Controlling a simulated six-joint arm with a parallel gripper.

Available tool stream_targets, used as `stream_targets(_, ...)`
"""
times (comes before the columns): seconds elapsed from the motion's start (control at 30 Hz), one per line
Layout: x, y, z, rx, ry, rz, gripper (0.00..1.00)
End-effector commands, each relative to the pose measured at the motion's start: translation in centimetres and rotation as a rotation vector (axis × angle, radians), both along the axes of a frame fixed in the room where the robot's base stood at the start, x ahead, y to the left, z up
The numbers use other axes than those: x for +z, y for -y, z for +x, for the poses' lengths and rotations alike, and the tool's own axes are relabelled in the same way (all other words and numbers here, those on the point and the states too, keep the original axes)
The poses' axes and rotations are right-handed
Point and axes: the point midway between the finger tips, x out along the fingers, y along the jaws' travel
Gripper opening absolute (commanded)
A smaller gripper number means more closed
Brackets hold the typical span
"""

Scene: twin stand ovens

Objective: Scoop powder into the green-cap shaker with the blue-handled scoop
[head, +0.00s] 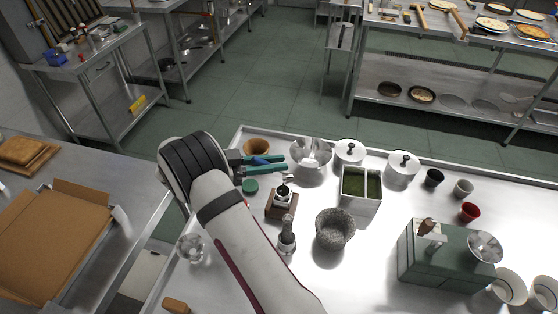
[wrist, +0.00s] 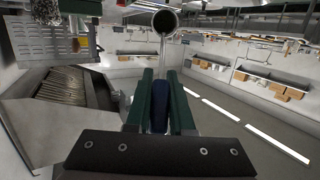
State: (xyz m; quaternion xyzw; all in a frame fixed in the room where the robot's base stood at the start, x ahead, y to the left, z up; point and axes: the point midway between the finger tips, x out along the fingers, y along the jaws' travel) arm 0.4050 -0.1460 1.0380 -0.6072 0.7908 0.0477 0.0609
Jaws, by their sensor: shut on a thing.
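My gripper (head: 268,165) reaches in from the left in the head view. Its green fingers are shut on the blue handle of the scoop, which shows between them in the wrist view (wrist: 160,105). In that view the metal shaft leads to a round cup with a dark inside (wrist: 165,20); I cannot tell if it holds powder. A steel tub of green powder (head: 361,185) stands right of my gripper. A small open-topped metal container on a brown block (head: 281,207), perhaps the shaker, stands just below the fingertips. A round green cap (head: 250,186) lies left of it.
A stone mortar (head: 335,230), a dark-topped grinder (head: 287,236) and a steel bowl (head: 310,153) stand close by. Two white lidded pots (head: 402,168) stand behind the tub. A green box (head: 446,255) and small cups fill the right side. A glass (head: 189,247) stands at left.

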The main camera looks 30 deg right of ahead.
Motion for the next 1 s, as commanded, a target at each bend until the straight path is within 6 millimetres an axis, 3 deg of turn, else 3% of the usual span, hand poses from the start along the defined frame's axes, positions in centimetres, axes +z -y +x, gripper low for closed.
stream_targets(0.5, -0.7, -1.6, 0.4, 0.0, -0.055, -0.206, 0.0)
stream_targets(1.0, -0.7, -1.7, 0.5, 0.0, -0.06, -0.22, 0.0)
